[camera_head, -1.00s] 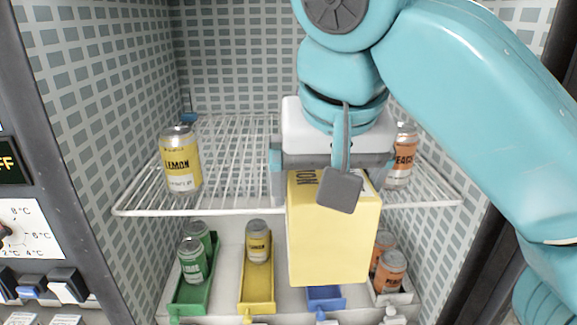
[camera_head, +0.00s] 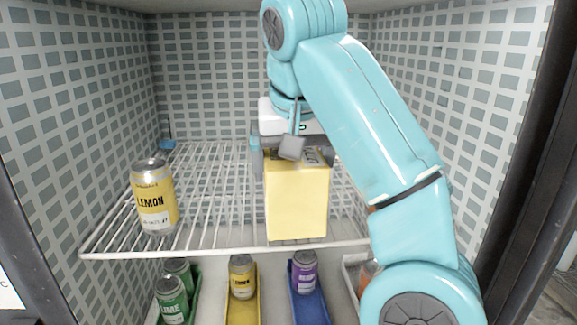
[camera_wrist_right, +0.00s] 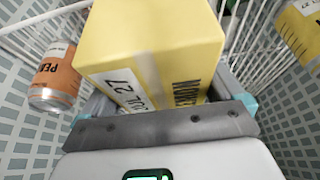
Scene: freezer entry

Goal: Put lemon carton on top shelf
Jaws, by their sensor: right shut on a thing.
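The yellow lemon carton (camera_head: 296,205) hangs upright in my right gripper (camera_head: 294,163), over the white wire top shelf (camera_head: 215,250). Its bottom is near the shelf's front edge in the head view; I cannot tell whether it touches the wires. In the wrist view the carton (camera_wrist_right: 150,45) sits between the fingers, with dark print and a white label on it. The gripper is shut on its top part. My left gripper is not in view.
A lemon can (camera_head: 154,197) stands on the shelf's left. A peach can (camera_wrist_right: 55,75) shows in the wrist view; my arm mostly hides that side in the head view. Below are green lime cans (camera_head: 172,300), a lemon can (camera_head: 242,276) and a purple can (camera_head: 304,272) in coloured trays.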

